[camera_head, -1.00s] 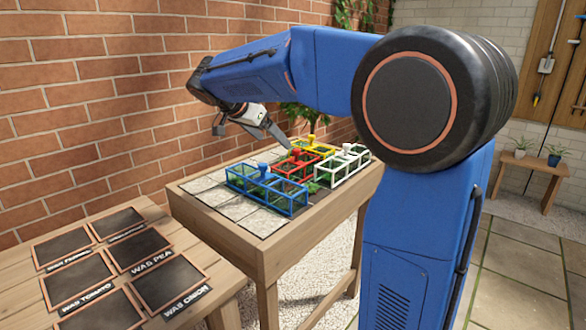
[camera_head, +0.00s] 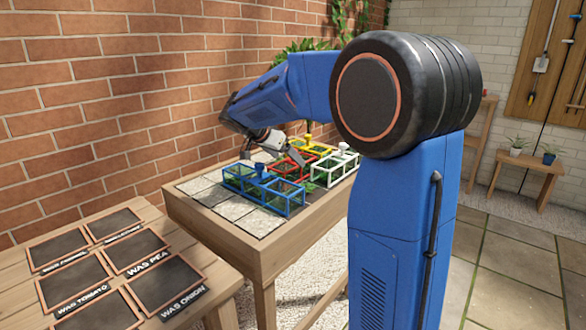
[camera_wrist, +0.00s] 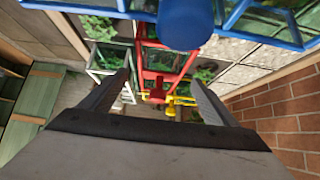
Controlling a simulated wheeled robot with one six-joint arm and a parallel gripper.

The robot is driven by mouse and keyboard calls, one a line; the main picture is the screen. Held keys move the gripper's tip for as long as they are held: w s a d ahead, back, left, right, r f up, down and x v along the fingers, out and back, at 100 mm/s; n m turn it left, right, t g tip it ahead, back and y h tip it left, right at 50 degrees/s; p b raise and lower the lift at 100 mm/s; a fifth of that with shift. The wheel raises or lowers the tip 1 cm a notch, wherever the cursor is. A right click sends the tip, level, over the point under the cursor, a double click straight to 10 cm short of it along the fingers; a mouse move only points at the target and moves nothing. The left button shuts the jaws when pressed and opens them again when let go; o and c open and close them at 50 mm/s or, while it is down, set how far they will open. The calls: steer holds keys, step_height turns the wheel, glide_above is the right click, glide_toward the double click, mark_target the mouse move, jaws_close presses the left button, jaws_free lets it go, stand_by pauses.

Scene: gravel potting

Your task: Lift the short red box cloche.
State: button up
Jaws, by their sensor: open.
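The red box cloche (camera_head: 281,168) is an open red frame with a knob on top. It stands among blue, yellow and white cloches on the wooden table, over green plants. In the wrist view, the red cloche (camera_wrist: 147,62) and its red knob (camera_wrist: 157,95) show between the fingers. My gripper (camera_head: 272,155) is open and empty, just above the cloches. Its two fingers (camera_wrist: 160,80) are spread wide in the wrist view, apart from the knob. My gripper partly hides the red cloche in the head view.
The blue cloche (camera_head: 240,185) stands in front, its blue knob (camera_wrist: 186,22) close to the wrist camera. The white cloche (camera_head: 330,170) is at the right and the yellow cloche (camera_head: 320,149) behind. A brick wall (camera_head: 100,110) runs along the left. Dark labelled panels (camera_head: 72,282) lie on the nearer table.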

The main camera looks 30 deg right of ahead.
mark_target(291, 162)
steer(key=x, duration=0.4)
steer(key=shift+f, duration=0.2)
steer(key=c, duration=1.3)
steer(key=shift+o, duration=0.2)
